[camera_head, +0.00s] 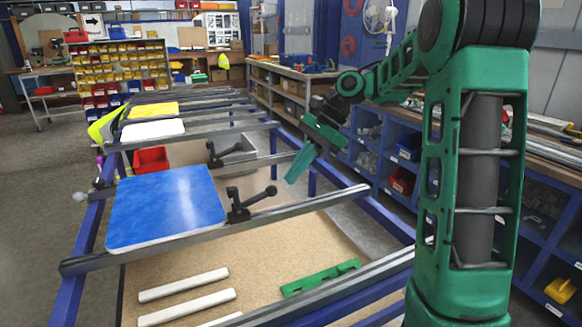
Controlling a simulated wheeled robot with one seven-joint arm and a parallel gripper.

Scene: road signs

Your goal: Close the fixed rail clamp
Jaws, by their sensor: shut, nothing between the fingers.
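A black rail clamp (240,213) sits on the near crossrail (310,203), against the right edge of a blue sign panel (165,207). Its knobbed lever lies out to the right, low over the rail. A second black clamp (214,155) stands on the rail behind, with its lever pointing up. I cannot tell from the picture which of them is the fixed one. My gripper (291,178) is green, shut and empty. In the picture it is above and right of the near clamp's lever and apart from it, with its fingertips pointing down and left.
A blue frame carries several crossrails, with white (152,130) and yellow (152,111) panels farther back. White bars (185,284) and a green part (321,278) lie on the board below. Blue shelving (400,150) stands at right. A red bin (150,160) sits behind the blue panel.

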